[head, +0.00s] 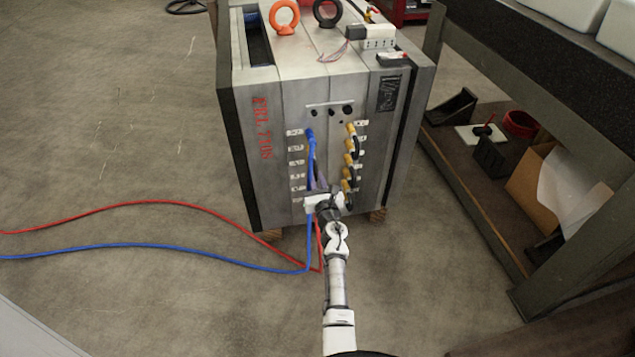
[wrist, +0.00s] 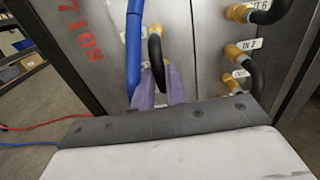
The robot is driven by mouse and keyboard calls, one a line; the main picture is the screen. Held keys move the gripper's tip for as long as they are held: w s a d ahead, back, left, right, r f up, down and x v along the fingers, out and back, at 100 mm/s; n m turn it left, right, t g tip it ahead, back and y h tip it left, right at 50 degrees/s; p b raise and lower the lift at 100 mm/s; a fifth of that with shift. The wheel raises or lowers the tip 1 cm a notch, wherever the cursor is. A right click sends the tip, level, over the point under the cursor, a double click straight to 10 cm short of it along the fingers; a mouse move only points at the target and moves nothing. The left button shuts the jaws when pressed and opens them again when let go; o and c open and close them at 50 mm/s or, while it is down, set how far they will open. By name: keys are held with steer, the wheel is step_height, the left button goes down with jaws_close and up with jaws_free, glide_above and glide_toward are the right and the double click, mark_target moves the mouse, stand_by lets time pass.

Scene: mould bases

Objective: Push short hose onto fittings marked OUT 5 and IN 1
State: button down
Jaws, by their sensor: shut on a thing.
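A short black hose (wrist: 154,52) is between the purple fingers of my gripper (wrist: 159,92) in the wrist view, its upper end bent over beside a brass fitting (wrist: 159,32). I cannot tell whether that end is seated on it; the lower end is hidden by the fingers. In the head view my gripper (head: 317,188) is at the lower front of the grey mould base (head: 275,190), largely hiding the hose. The labels OUT 5 and IN 1 are not readable. The wrist view shows labels OUT 6 (wrist: 261,5) and IN 2 (wrist: 249,44) at right.
A blue hose (wrist: 133,45) runs just left of my fingers. Other black hoses (wrist: 254,75) on brass fittings stand at right. Red (head: 130,202) and blue lines trail left across the floor. A workbench (head: 480,215) stands close on the right; floor at left is mostly open.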

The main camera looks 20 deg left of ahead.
steer(key=shift+w+a, duration=0.1)
steer(key=shift+w, duration=0.1)
steer(key=c, duration=0.9)
jaws_free()
steer(key=shift+c, duration=0.2)
steer(key=p+v, duration=0.2)
steer(key=v, duration=0.5)
stand_by(0.5)
